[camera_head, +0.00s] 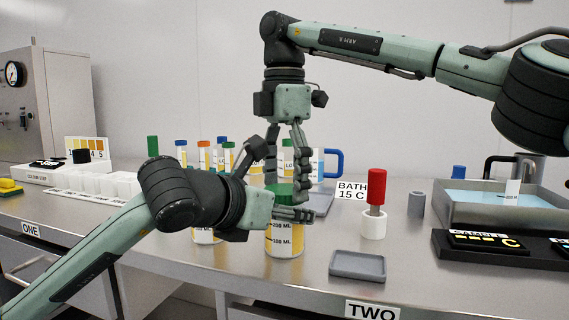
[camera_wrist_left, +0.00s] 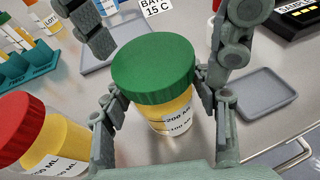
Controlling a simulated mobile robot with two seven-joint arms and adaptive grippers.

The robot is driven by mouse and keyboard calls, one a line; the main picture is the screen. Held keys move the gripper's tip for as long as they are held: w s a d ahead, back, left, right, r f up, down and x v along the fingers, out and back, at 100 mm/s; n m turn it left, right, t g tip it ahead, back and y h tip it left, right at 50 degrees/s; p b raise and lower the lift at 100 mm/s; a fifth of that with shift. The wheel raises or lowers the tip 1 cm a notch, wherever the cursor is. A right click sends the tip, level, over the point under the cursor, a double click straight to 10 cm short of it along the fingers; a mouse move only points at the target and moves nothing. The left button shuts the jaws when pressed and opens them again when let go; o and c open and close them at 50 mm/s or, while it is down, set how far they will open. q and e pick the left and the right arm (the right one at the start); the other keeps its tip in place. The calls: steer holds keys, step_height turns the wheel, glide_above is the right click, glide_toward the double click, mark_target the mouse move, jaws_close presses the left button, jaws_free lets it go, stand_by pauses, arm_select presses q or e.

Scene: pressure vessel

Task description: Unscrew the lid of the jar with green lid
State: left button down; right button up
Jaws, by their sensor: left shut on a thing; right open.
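The jar (camera_head: 284,243) has yellow contents, a marked label and a green lid (camera_wrist_left: 153,68). It stands upright near the front of the steel bench, and its body also shows in the left wrist view (camera_wrist_left: 172,118). My left gripper (camera_head: 297,212) comes in from the left and is shut around the jar's upper body, just below the lid. Its fingers are on both sides of the jar in the left wrist view. My right gripper (camera_head: 287,182) points down from above, open, its fingers spread around the lid's level. Whether they touch the lid cannot be told.
A red-lidded jar (camera_wrist_left: 40,135) stands close beside the held jar. A grey tray (camera_head: 358,265) and a white holder with a red-topped piece (camera_head: 374,223) are to the right. Tubes in a rack stand behind. A water bath (camera_head: 500,205) is at the far right.

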steer(key=shift+f, duration=0.1)
steer(key=c, duration=1.2)
steer(key=n, duration=0.3)
steer(key=shift+n, duration=0.4)
steer(key=shift+c, duration=0.2)
steer(key=n, duration=0.4)
steer(key=shift+n, duration=0.4)
steer(key=n, duration=0.7)
steer(key=shift+n, duration=0.3)
steer(key=n, duration=1.4)
steer(key=shift+n, duration=0.4)
steer(key=n, duration=0.5)
